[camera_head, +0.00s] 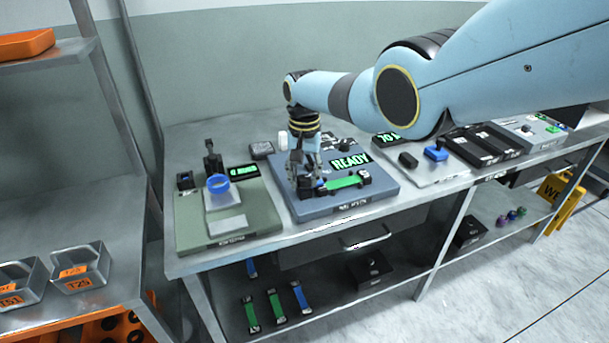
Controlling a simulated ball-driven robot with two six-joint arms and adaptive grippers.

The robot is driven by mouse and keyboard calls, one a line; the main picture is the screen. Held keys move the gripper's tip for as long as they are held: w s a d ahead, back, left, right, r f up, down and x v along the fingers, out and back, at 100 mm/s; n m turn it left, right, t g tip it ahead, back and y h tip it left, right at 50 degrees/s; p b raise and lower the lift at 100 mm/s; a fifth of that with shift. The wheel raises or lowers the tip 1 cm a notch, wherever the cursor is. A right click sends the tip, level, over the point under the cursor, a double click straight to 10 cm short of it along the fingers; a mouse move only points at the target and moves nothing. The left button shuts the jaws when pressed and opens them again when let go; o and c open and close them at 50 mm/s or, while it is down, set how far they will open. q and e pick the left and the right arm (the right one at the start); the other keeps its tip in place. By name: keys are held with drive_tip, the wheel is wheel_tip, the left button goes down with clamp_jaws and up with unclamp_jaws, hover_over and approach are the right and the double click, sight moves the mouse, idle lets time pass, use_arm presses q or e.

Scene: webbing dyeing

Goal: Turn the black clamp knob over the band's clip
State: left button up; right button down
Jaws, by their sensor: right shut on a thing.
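The blue-grey station (346,206) sits on the metal bench with a lit green READY display (351,161). A green band (345,182) lies across it, with a black end piece (364,177) at its right. My right gripper (304,184) points down over the band's left end and is shut. The black clamp knob and the clip there are mostly hidden by the fingers, and the dark part between the fingertips looks like the knob. My left gripper is out of view.
To the right stand a grey station with a blue part (436,153) and black units (487,143). Bands (276,307) lie on the lower shelf. Grey bins (80,268) stand at left.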

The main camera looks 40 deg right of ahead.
sight(304, 177)
drive_tip(key=shift+r, duration=0.1)
drive_tip(key=c, duration=1)
unclamp_jaws()
wheel_tip(304, 177, up, 12)
drive_tip(key=shift+f, duration=0.1)
